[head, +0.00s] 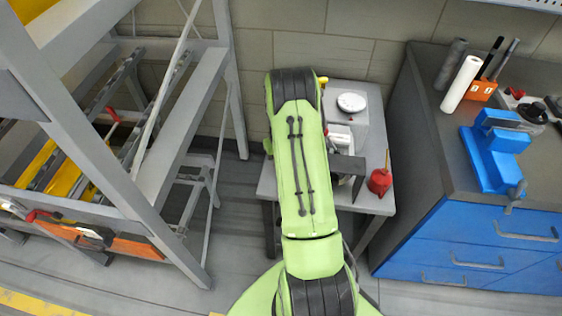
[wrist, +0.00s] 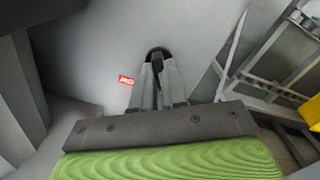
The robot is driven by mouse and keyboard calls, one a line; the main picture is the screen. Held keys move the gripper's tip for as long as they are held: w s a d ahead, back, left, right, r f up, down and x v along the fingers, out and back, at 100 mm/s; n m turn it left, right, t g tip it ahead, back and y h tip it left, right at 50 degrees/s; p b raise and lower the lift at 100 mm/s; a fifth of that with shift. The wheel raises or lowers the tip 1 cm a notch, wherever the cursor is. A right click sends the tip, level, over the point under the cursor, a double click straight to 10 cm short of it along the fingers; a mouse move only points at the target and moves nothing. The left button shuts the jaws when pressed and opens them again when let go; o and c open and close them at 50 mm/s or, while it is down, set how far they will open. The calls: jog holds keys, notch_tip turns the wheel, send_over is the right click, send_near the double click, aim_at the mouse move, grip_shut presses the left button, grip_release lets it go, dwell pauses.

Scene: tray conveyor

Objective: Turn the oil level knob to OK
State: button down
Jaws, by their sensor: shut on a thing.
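In the wrist view a dark round knob (wrist: 156,52) sits on a pale grey panel (wrist: 100,40). My gripper (wrist: 158,66) reaches up to it, and its two grey fingers are shut on the knob. A small red label with white lettering (wrist: 126,80) is on the panel, left of the fingers; its text is too small to read for sure. A small green spot shows between the fingers. The knob's pointer and its exact setting cannot be told. In the head view my arm hides the knob and gripper.
In the head view a small grey bench (head: 345,198) carries a pale machine and a red can (head: 379,182). A grey rack (head: 185,125) stands at left. A workbench with blue drawers (head: 480,235) and a blue vise (head: 492,155) stands at right.

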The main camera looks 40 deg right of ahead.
jog(key=shift+n, duration=1.6)
jog(key=c, duration=1.2)
grip_release()
jog(key=shift+o, duration=0.2)
jog(key=shift+r, duration=0.15)
notch_tip(320, 180, up, 16)
jog(key=p, duration=0.4)
jog(key=shift+f, duration=0.25)
